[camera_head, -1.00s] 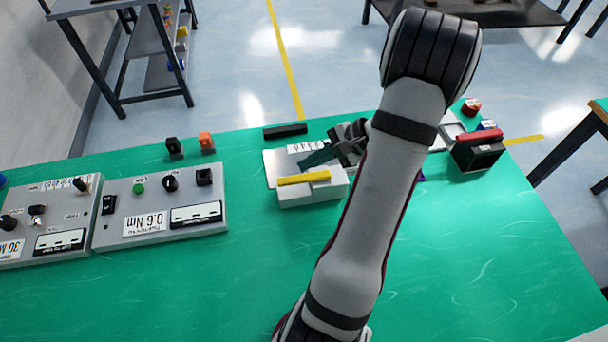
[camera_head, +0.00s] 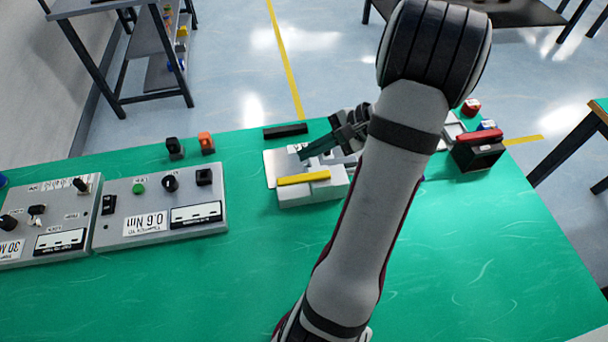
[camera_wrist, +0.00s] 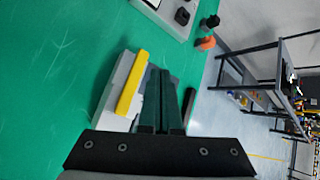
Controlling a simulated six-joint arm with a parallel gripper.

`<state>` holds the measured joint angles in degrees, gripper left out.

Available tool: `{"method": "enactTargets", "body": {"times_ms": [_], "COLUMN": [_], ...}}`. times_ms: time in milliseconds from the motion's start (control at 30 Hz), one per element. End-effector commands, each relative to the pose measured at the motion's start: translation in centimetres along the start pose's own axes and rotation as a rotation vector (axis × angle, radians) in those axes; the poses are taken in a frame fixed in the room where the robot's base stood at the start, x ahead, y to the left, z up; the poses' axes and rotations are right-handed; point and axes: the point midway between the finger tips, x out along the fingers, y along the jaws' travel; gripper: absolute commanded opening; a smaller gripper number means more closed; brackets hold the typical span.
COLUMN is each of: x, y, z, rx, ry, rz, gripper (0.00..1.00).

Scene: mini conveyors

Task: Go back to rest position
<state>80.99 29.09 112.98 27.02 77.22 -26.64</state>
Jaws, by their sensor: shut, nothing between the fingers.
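My gripper (camera_head: 306,153) hangs above the grey fixture near the back edge of the green table. Its dark green fingers are together and hold nothing. In the wrist view the gripper (camera_wrist: 161,75) points past the fixture, with the two fingers side by side. The grey fixture (camera_head: 310,193) carries a yellow bar (camera_head: 303,178) on top. The yellow bar also shows in the wrist view (camera_wrist: 131,84), left of the fingers. My forearm hides part of the table to the right of the fixture.
Two grey control boxes (camera_head: 150,236) stand at left. A black and an orange block (camera_head: 206,142) and a black bar (camera_head: 285,131) lie near the back edge. A black box with a red bar (camera_head: 480,150) stands at right. The front right table is clear.

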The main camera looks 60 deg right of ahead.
Motion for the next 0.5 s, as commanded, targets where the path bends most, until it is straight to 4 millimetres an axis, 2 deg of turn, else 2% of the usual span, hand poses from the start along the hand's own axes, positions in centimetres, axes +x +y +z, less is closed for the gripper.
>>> {"method": "enactTargets", "body": {"times_ms": [267, 333, 367, 433, 467, 500], "x": [0.0, 0.5, 1.0, 2.6, 3.4, 4.2], "y": [0.0, -0.5, -0.7, -1.2, -1.1, -0.2], "z": [0.1, 1.5, 2.8, 8.0, 10.9, 15.1], "rx": [-0.002, -0.034, -0.065, -0.181, -0.251, -0.356], "ry": [-0.001, -0.012, -0.024, -0.062, -0.08, -0.103], "rz": [0.002, 0.031, 0.061, 0.174, 0.238, 0.332], "gripper": [0.0, 0.0, 0.0, 0.0, 0.0, 0.0]}}
